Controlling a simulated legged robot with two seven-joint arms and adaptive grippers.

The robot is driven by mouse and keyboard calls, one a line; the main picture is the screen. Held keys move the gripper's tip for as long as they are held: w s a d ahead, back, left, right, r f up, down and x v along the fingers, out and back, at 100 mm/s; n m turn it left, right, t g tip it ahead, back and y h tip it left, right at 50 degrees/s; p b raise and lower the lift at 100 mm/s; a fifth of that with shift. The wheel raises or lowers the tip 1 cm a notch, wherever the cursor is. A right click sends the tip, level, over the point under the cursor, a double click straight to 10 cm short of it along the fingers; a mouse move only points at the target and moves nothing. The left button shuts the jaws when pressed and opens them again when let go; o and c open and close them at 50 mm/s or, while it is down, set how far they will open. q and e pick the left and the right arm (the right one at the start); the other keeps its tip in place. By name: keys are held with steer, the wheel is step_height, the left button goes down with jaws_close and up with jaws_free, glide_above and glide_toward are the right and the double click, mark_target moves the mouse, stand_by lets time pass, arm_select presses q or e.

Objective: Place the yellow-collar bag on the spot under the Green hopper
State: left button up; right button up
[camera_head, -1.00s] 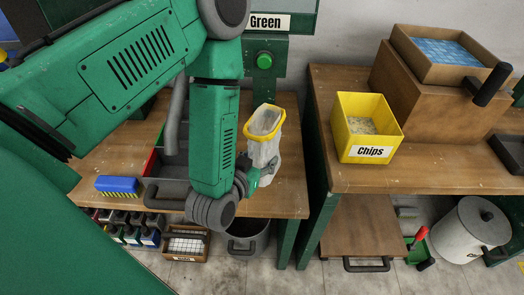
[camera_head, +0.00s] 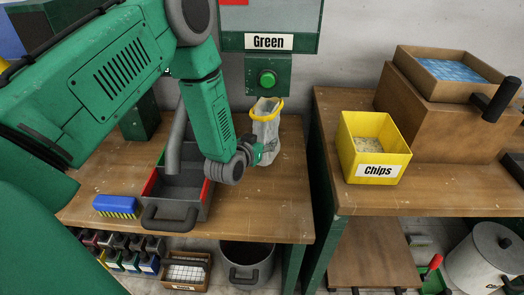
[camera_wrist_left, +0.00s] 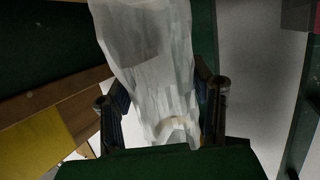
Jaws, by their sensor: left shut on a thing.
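The yellow-collar bag (camera_head: 266,133) is a pale translucent sack with a yellow rim, upright below the Green hopper (camera_head: 270,41) and its green button (camera_head: 267,79). My left gripper (camera_head: 268,149) is shut on the bag's side. In the left wrist view the bag (camera_wrist_left: 150,60) stands between the two fingers (camera_wrist_left: 163,105). Whether the bag's base touches the bench, and the spot under it, I cannot tell. My right gripper is not in view.
A yellow Chips bin (camera_head: 374,148) stands on the right bench (camera_head: 450,190). A gap separates the benches.

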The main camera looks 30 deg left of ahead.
arm_select(q)
steer(key=shift+w+d+f, duration=0.1)
steer(key=shift+d+f, duration=0.15)
steer(key=shift+d, duration=0.35)
steer(key=f, duration=0.1)
steer(key=a+f+b, duration=0.1)
steer(key=f, duration=0.1)
steer(key=shift+a, duration=0.35)
steer(key=o, duration=1.4)
steer(key=shift+a+f, duration=0.15)
steer(key=shift+d+r, duration=0.3)
steer(key=shift+d, duration=0.4)
steer(key=shift+s+d+r, duration=0.1)
steer(key=shift+s, duration=0.1)
steer(key=p+v, duration=0.2)
steer(key=v, duration=0.9)
steer(key=shift+s, duration=0.35)
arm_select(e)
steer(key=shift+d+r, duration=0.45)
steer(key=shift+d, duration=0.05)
